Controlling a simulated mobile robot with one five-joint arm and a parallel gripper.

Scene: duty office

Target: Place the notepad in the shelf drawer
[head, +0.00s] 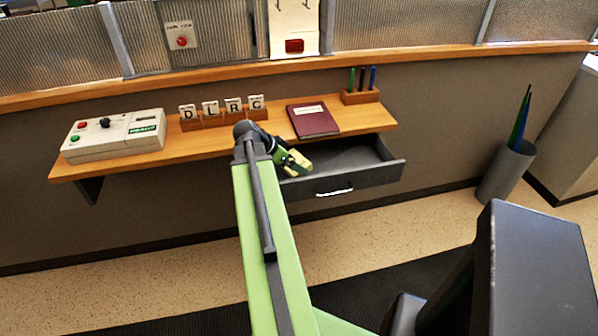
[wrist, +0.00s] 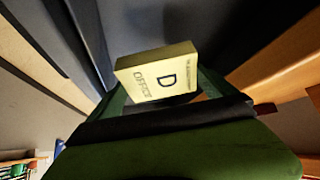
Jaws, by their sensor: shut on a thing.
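A pale yellow notepad (wrist: 158,76), marked "D" and "OFFICE", is held in my gripper (head: 293,161). In the head view the notepad (head: 299,162) shows as a small yellow patch at the end of my arm. The shelf drawer (head: 372,178) is pulled open under the right part of the shelf, dark grey with a light handle. My gripper is shut on the notepad at the left end of the drawer opening. I cannot tell how far the notepad is above the drawer floor. My arm hides part of the drawer's left side.
The wooden shelf (head: 225,138) carries a control box (head: 115,134), letter tiles (head: 210,108), a dark red book (head: 313,120) and a pen holder (head: 360,96). A grey bin (head: 505,172) stands on the floor at right. The drawer's visible right part looks empty.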

